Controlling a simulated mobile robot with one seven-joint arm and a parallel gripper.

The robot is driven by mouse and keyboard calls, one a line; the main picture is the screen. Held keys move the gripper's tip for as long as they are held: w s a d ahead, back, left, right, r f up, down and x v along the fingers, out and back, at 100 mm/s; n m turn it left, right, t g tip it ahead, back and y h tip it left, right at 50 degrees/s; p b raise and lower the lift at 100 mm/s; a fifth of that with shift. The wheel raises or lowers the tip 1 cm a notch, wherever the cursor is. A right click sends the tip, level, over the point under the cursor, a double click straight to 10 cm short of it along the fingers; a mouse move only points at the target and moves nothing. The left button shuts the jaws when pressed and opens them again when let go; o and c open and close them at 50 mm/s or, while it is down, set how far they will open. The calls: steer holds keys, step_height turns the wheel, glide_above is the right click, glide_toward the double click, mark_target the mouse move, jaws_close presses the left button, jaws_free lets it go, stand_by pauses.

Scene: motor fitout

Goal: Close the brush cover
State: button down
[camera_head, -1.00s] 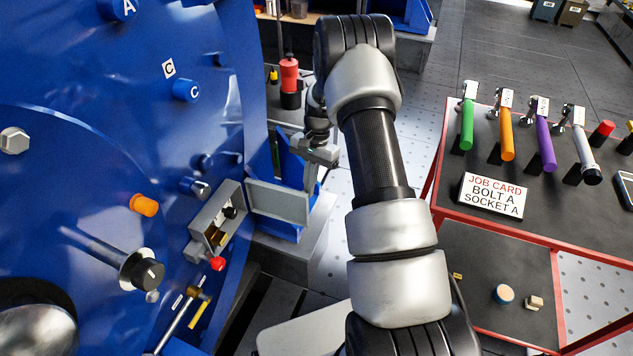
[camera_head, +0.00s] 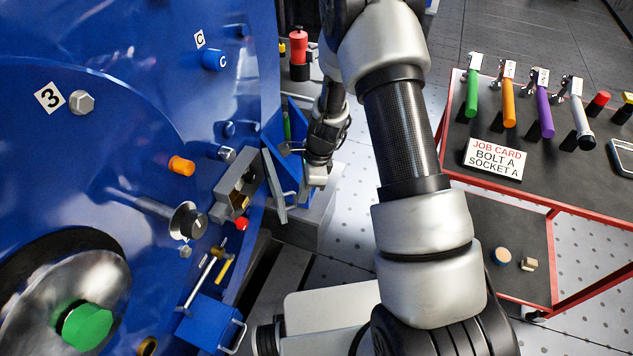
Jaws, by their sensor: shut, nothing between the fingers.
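The brush box (camera_head: 238,186) is a grey open-fronted housing on the blue motor's side, with brass-coloured parts inside. There is a gap between the cover and the box opening.
A red knob (camera_head: 242,223) and an orange knob (camera_head: 181,165) stick out near the box. A blue stand (camera_head: 291,172) is close behind the cover. A red-framed cart (camera_head: 545,170) with several coloured-handled tools and a job card stands at right. Perforated floor lies between.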

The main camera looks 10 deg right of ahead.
steer(key=s+a+m+t+p, duration=0.1)
steer(key=s+a+m+p, duration=0.2)
steer(key=a, duration=0.9)
steer(key=shift+a+m+t+h+p, duration=0.25)
steer(key=shift+m+p, duration=0.2)
steer(key=shift+m, duration=1.35)
